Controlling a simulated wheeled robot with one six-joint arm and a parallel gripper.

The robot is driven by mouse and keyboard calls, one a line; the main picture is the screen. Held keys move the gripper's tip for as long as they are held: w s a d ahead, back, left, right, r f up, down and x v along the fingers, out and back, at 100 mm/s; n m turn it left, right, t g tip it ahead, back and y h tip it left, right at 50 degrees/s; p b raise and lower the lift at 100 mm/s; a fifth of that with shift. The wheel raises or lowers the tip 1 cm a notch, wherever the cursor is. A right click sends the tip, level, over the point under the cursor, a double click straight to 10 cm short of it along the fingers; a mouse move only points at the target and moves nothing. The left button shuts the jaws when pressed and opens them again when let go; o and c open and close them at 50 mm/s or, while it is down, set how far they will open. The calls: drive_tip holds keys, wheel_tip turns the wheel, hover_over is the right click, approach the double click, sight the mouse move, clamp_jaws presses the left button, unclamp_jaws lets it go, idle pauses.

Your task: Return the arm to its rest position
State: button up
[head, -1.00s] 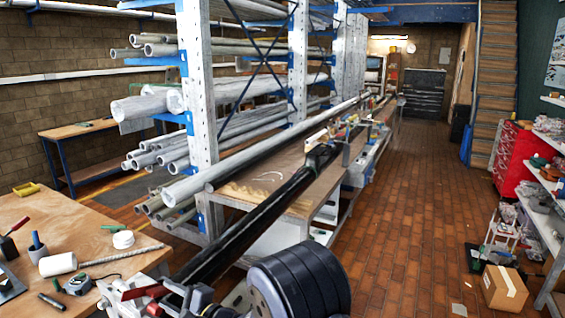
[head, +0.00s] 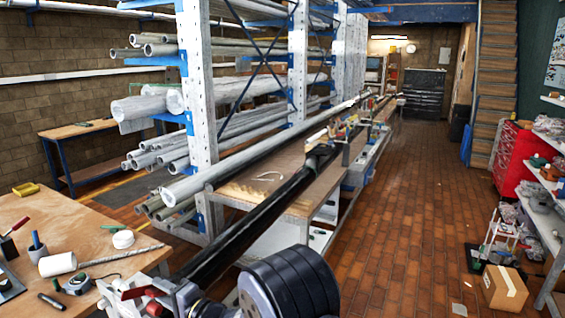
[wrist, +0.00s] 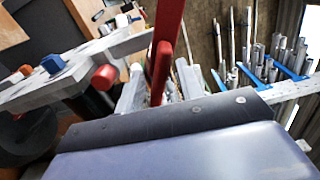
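In the wrist view, red bars (wrist: 163,62) show above a grey rounded body with a dark edge. A long black mast (head: 250,222) runs from near the gripper toward the back of the room.
Tools, a white roll (head: 57,264) and a threaded rod lie on the worktable. A pipe rack (head: 204,110) stands behind the mast.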

drive_tip(key=n+b, duration=0.2)
drive_tip(key=n, duration=0.1)
drive_tip(key=shift+f+n, duration=0.25)
drive_tip(key=shift+n, duration=0.05)
drive_tip(key=shift+r+n+b, duration=0.1)
drive_tip(key=shift+n+b, duration=0.55)
drive_tip(key=shift+n, duration=0.25)
drive_tip(key=shift+r, duration=0.1)
